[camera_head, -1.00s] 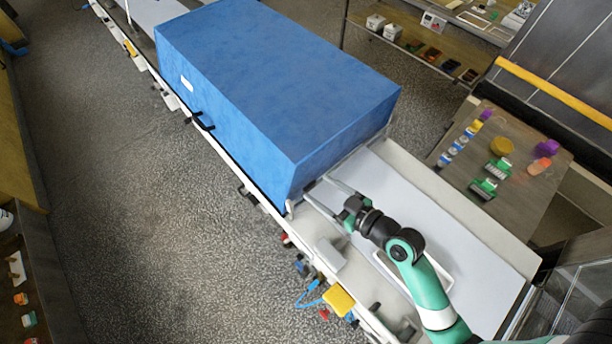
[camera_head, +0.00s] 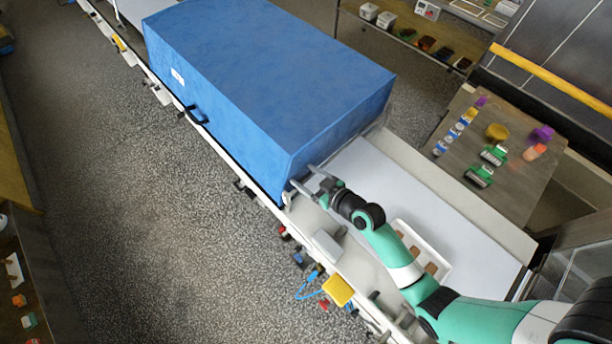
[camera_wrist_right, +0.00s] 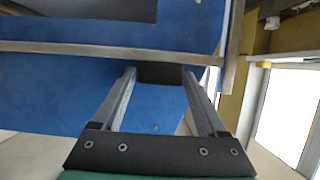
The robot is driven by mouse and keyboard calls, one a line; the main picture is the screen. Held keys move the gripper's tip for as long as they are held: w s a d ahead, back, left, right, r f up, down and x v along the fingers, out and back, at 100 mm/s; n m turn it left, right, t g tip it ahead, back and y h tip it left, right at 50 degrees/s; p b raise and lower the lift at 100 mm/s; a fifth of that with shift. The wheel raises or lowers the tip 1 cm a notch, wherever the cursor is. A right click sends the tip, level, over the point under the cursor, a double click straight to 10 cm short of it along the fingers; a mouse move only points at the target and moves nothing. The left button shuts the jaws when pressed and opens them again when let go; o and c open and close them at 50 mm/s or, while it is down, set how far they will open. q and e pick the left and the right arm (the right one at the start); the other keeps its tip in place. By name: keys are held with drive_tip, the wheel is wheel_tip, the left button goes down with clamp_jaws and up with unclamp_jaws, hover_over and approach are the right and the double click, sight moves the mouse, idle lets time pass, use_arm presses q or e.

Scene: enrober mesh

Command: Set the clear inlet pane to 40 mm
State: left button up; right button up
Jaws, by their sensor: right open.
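The blue tunnel housing (camera_head: 270,75) stands over the conveyor, its near end facing my right arm. My right gripper (camera_head: 302,177) is open at the lower part of that end. In the right wrist view, a thin metal bar (camera_wrist_right: 60,47) runs across in front of the blue surface (camera_wrist_right: 60,90). A small black block (camera_wrist_right: 160,73) shows just under the bar, between the fingertips of the right gripper (camera_wrist_right: 159,80); I cannot tell whether they touch it. The clear pane itself cannot be made out, and no scale can be read. My left gripper is not in view.
A white tray (camera_head: 446,262) with brown pieces lies on the pale belt (camera_head: 470,250), beside my right forearm. A yellow box (camera_head: 338,290) and a grey block (camera_head: 326,244) sit along the conveyor's near rail. A side table (camera_head: 508,185) holds several small coloured items.

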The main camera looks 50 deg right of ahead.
drive_tip(key=shift+w, duration=0.15)
clamp_jaws()
idle(0.4)
drive_tip(key=shift+r+p, duration=0.45)
drive_tip(key=shift+r, duration=0.25)
drive_tip(key=shift+f, duration=0.1)
drive_tip(key=shift+c, duration=0.6)
unclamp_jaws()
drive_tip(key=shift+o, duration=0.6)
